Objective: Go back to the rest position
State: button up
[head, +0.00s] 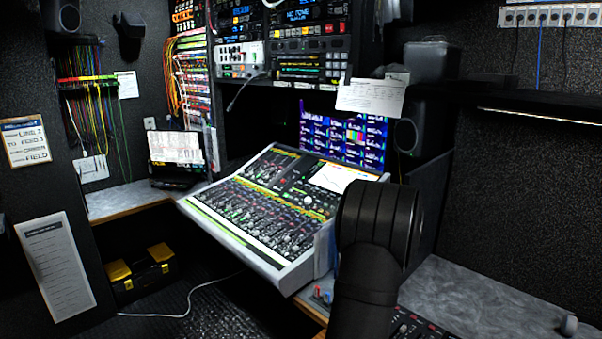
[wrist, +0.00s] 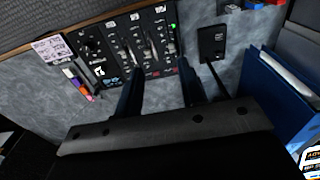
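My gripper (wrist: 160,72) shows in the wrist view as two dark blue fingers standing apart with a clear gap. It is open, and nothing shows between the fingers. The fingertips are in front of a black control panel (wrist: 130,42) with knobs, levers and a small green light, set on a grey mottled surface. I cannot tell whether they touch it. In the head view my dark arm fills the lower middle, right of the mixing console (head: 265,205), and my gripper is hidden there.
In the wrist view, a small black box (wrist: 212,40) with a lever is right of the panel, blue binders (wrist: 280,90) stand farther right, and pens are at left. In the head view, the grey counter (head: 480,300) at right is mostly clear; a shelf (head: 530,100) hangs above.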

jog(key=shift+s+a+r, duration=0.1)
jog(key=shift+s+r, duration=0.45)
jog(key=shift+r, duration=0.05)
dwell(1.1)
jog(key=o, duration=0.7)
jog(key=shift+f, duration=0.15)
jog(key=shift+c, duration=0.2)
jog(key=o, duration=0.3)
jog(key=shift+f+n+h, duration=0.25)
jog(key=shift+n+h, duration=0.05)
jog(key=shift+n, duration=0.5)
jog(key=o, duration=0.4)
jog(key=n, duration=0.2)
jog(key=f+n+h, duration=0.1)
jog(key=n, duration=0.1)
jog(key=d+f+n, duration=0.1)
jog(key=n, duration=0.1)
jog(key=shift+f+n+h, duration=0.15)
jog(key=shift+n+h, duration=0.25)
jog(key=shift+o, duration=0.2)
jog(key=w+d+f+n+t+h, duration=0.1)
jog(key=d+f+n, duration=0.3)
jog(key=f+n, duration=0.5)
notch_tip(320, 180, down, 2)
jog(key=shift+w+d+f+h, duration=0.15)
jog(key=shift+w+d+h, duration=0.05)
jog(key=shift+w+h, duration=0.2)
